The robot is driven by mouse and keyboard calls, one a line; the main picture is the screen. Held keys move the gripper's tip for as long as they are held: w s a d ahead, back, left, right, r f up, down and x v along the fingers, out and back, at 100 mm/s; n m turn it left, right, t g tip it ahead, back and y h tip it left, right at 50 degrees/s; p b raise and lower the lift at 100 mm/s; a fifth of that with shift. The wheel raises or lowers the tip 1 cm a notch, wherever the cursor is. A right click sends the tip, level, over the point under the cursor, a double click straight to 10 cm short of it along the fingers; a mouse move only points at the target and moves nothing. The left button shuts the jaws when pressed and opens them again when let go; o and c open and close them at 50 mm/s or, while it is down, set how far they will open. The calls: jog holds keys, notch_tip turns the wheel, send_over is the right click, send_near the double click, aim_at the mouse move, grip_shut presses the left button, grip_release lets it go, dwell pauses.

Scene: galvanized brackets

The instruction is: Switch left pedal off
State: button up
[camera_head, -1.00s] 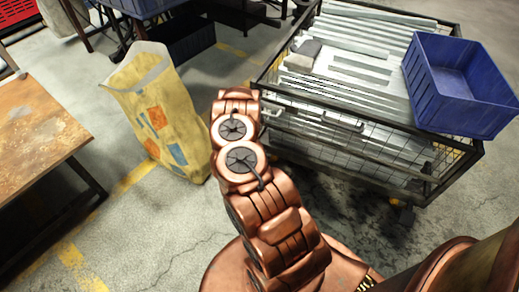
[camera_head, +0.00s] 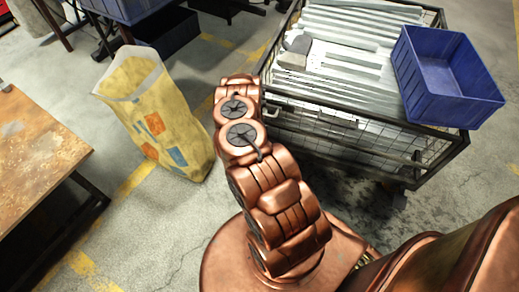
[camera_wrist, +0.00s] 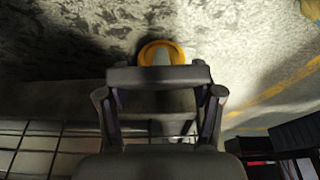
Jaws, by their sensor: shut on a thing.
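In the wrist view my gripper (camera_wrist: 160,76) shows from behind, its fingers drawn together at a dark crossbar. Just beyond the fingertips is a round orange pedal part (camera_wrist: 177,49) with a pale grey piece in its middle. The fingers hide its lower side, so the exact contact does not show. The wire-mesh cart (camera_head: 330,123) stands at the upper right in the head view. In that view my arm reaches toward the cart's near left side, and the gripper and the left pedal are hidden.
A blue bin (camera_head: 450,100) sits on the cart's right corner, beside pale metal brackets (camera_head: 350,30). A yellow bag (camera_head: 165,125) stands left of my arm. A rusty-topped table (camera_head: 35,150) is at the left edge.

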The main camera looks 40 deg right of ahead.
jog(key=shift+w, duration=0.1)
jog(key=o, duration=1.7)
jog(key=shift+v, duration=5.4)
jog(key=shift+a+r, duration=0.15)
jog(key=shift+r, duration=0.4)
